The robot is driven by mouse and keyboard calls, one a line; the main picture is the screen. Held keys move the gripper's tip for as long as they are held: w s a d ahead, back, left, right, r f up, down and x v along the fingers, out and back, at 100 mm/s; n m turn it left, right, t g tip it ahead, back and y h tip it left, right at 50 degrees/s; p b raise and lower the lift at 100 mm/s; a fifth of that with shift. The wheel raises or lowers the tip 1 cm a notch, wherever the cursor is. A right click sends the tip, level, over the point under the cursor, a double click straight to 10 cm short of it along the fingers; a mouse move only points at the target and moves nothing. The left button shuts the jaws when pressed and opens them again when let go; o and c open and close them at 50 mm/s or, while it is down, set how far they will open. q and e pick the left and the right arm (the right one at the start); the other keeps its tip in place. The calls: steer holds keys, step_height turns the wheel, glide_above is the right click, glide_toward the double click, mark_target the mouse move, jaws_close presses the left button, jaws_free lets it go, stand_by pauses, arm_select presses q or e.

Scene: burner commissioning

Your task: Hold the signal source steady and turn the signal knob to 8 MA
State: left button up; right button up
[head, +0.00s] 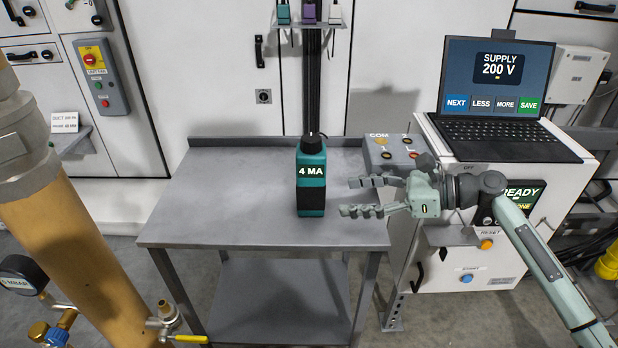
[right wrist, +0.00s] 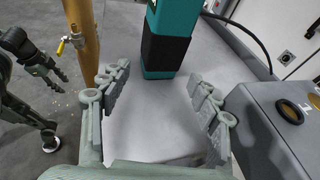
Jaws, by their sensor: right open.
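The signal source (head: 311,181) is a teal and black upright box on the grey metal table, and its display reads 4 MA. A dark knob (head: 311,143) shows on its top. My right gripper (head: 361,196) is open and empty, just to the right of the signal source, with its fingers pointing at it and not touching. In the right wrist view the signal source (right wrist: 168,38) stands ahead, beyond and between the open fingertips (right wrist: 160,85). My left gripper does not show in the head view; a dark gripper-like part is at the left edge of the right wrist view.
A grey terminal box (head: 385,155) marked COM stands at the table's right edge, beside a laptop (head: 497,90) reading SUPPLY 200 V. A brown pipe (head: 75,240) with a gauge and valves stands at front left. The table's left part (head: 220,205) is clear.

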mark_target(323, 196)
arm_select(q)
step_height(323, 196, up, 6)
steer(key=b, duration=0.3)
arm_select(e)
steer(key=x, duration=0.5)
steer(key=shift+p+x, duration=1)
steer(key=shift+p, duration=0.15)
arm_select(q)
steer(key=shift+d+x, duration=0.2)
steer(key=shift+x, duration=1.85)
arm_select(e)
steer(key=shift+x, duration=0.85)
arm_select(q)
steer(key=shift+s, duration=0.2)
arm_select(e)
steer(key=shift+c, duration=0.5)
